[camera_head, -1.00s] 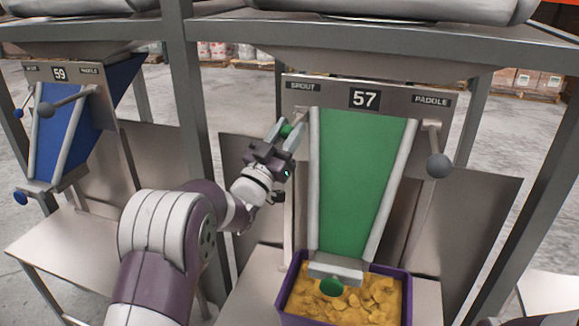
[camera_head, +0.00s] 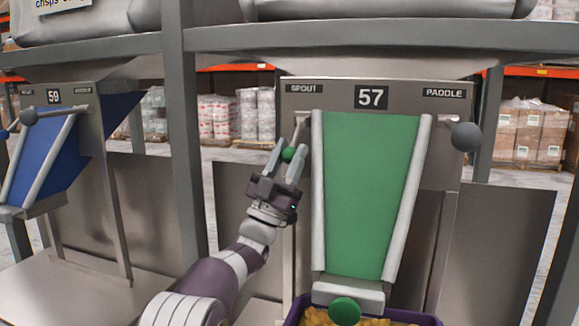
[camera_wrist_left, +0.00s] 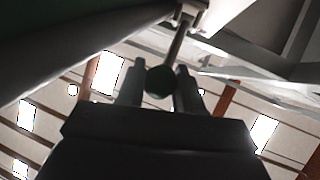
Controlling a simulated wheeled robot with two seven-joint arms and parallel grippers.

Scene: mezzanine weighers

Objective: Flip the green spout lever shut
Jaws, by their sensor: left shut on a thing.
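The green spout lever has a round green knob (camera_head: 288,154) on a short rod, below the SPOUT label of weigher 57 (camera_head: 372,97). The rod slants down and left from its pivot, beside the green chute (camera_head: 368,190). My left gripper (camera_head: 289,151) is shut on the knob, one finger on each side. In the left wrist view the dark knob (camera_wrist_left: 160,82) sits between the fingertips, with its rod (camera_wrist_left: 178,42) rising behind it. My right gripper is not in view.
The grey paddle ball (camera_head: 466,137) hangs right of the chute. Another green knob (camera_head: 345,311) is at the chute's lower end, above a purple crate (camera_head: 294,315) of yellow crisps. Weigher 59 (camera_head: 54,97) stands left, beyond a grey post (camera_head: 185,130).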

